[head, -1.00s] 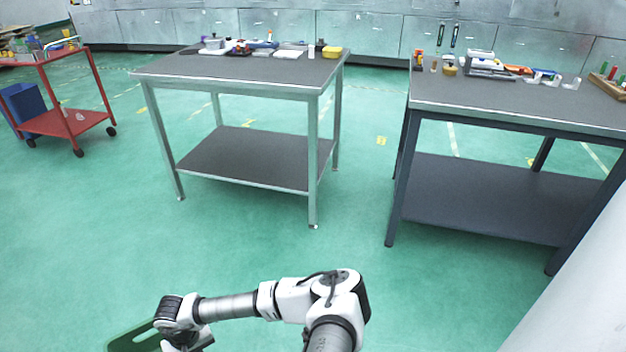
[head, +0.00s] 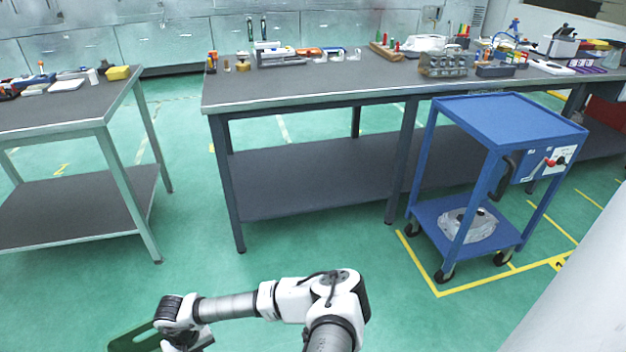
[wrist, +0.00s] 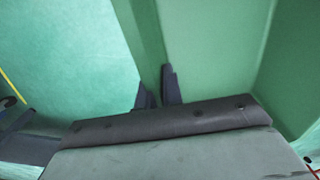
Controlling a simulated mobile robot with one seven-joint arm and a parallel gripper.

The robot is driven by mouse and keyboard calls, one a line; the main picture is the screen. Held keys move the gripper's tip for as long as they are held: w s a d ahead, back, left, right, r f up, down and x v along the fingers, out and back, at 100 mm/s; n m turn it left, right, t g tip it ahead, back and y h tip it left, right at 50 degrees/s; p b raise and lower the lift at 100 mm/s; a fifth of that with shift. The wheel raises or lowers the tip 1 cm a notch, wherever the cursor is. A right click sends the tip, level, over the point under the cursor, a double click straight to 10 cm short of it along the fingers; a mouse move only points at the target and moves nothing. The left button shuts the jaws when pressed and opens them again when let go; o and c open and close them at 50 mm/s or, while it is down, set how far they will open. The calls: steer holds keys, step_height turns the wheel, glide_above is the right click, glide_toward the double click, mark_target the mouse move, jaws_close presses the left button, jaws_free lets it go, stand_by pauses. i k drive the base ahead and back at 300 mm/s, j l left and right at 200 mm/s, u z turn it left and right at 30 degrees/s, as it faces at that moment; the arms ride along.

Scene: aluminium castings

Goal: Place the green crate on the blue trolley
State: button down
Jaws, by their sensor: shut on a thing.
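The blue trolley (head: 512,122) stands at the right in the head view, inside yellow floor lines. Its flat top is empty, and a grey casting (head: 468,225) sits on its lower shelf (head: 430,212). The green crate (head: 130,341) shows only as a corner with a slot at the bottom left of the head view; the rest is out of frame. My gripper (wrist: 160,92) is shut on the crate's wall, which fills much of the wrist view (wrist: 215,45). In the head view my gripper is mostly hidden behind my wrist.
A long grey workbench (head: 310,88) with tools and parts runs behind the trolley. Another table (head: 60,115) stands at the left. Green floor (head: 200,255) is open in front of both. The trolley has a black handle (head: 502,178) and a control panel on its right side.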

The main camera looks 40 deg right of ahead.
mark_target(513, 124)
steer(key=l+z, duration=0.4)
steer(key=k+l+z, duration=0.1)
steer(key=z, duration=0.35)
steer(key=l+z, duration=0.25)
steer(key=l, duration=0.15)
steer(key=i+l+z, duration=0.25)
steer(key=l, duration=0.55)
steer(key=i+l, duration=0.15)
steer(key=l, duration=0.25)
steer(key=l+z, duration=0.1)
steer(key=l, duration=0.3)
